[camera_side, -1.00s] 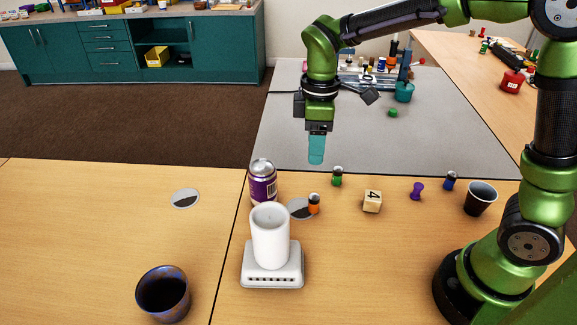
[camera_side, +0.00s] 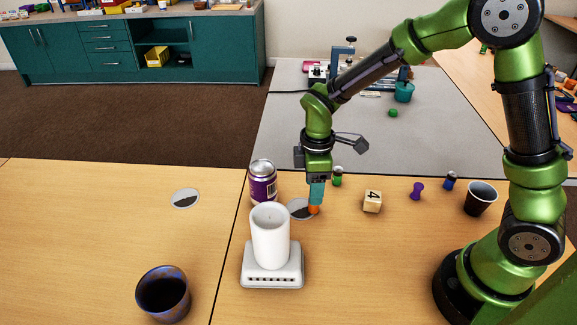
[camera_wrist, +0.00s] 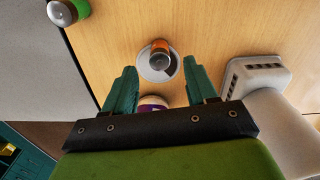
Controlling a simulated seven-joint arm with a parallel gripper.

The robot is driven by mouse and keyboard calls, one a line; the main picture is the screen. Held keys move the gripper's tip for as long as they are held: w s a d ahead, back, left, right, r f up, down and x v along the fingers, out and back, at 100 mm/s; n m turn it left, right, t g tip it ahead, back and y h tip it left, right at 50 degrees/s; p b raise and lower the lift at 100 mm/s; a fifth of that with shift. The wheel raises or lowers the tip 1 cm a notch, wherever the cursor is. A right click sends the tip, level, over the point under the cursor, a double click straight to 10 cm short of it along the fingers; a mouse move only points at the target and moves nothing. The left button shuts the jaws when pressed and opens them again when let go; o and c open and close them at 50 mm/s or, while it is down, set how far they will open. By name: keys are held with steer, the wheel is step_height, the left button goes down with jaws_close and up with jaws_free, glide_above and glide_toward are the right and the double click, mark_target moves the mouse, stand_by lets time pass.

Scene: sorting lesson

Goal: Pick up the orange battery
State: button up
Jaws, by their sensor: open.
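The orange battery (camera_side: 313,210) stands on the table beside a round black-and-white disc, with its upper part hidden by my fingers in the side view. In the wrist view the orange battery (camera_wrist: 160,46) shows at the disc's far edge, just beyond the gap between my fingertips. My gripper (camera_side: 316,203) points down directly over the battery, teal fingers low near it. In the wrist view my gripper (camera_wrist: 160,67) has its fingers spread wide with nothing held between them. Whether the fingers touch the battery cannot be told.
A purple can (camera_side: 262,182) stands left of my gripper, and a white cylinder on a base (camera_side: 270,245) stands in front. A green battery (camera_side: 337,176) is close behind; a numbered wooden block (camera_side: 372,201) is to the right. The left table holds a dark cup (camera_side: 163,292).

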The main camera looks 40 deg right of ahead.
step_height(320, 180, down, 5)
steer(key=shift+s+d+r, duration=0.1)
steer(key=shift+r, duration=0.1)
steer(key=shift+c, duration=0.2)
jaws_close()
steer(key=shift+r, duration=0.1)
